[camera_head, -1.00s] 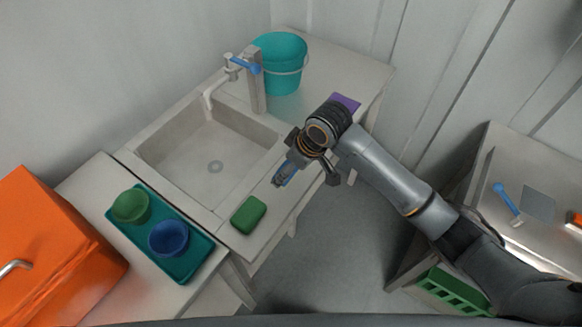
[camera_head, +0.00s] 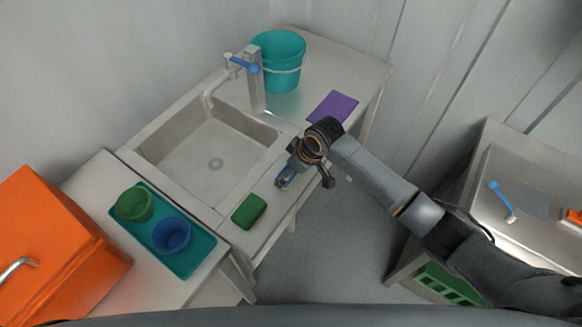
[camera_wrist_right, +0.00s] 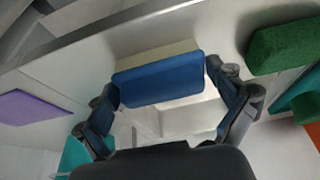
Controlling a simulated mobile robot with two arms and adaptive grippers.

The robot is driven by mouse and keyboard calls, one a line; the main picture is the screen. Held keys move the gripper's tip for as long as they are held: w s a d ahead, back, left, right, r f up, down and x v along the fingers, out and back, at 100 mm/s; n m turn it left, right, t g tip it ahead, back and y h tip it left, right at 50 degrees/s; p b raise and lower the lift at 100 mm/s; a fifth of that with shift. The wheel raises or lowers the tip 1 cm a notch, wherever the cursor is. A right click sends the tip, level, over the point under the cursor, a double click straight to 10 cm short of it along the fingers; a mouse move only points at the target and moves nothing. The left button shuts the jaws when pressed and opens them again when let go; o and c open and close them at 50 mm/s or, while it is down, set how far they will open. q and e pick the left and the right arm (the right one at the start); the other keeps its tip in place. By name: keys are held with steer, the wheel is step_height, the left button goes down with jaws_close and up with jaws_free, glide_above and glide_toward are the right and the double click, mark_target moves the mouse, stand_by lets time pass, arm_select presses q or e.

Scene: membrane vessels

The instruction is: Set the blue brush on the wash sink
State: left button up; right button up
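The blue brush (camera_wrist_right: 158,82) is a block with a blue top and a cream underside. It sits between the fingertips of my right gripper (camera_head: 283,182), which touch its two ends in the right wrist view. In the head view only a little blue of the brush (camera_head: 286,173) shows between the fingers. It is over the front ledge of the wash sink (camera_head: 232,200), right of the green block; I cannot tell whether it touches the ledge. My left gripper is not in view.
A green block (camera_head: 249,211) and a purple sheet (camera_head: 333,107) lie on the ledge and right counter. A teal bucket (camera_head: 278,62) stands behind. A teal tray (camera_head: 190,262) holds two bowls. A blue-handled tool (camera_head: 501,196) lies on the right table. The basin is empty.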

stand_by(0.3)
steer(key=shift+r, duration=0.25)
steer(key=b+v, duration=0.1)
steer(key=v, duration=1.1)
steer(key=shift+a+f, duration=0.1)
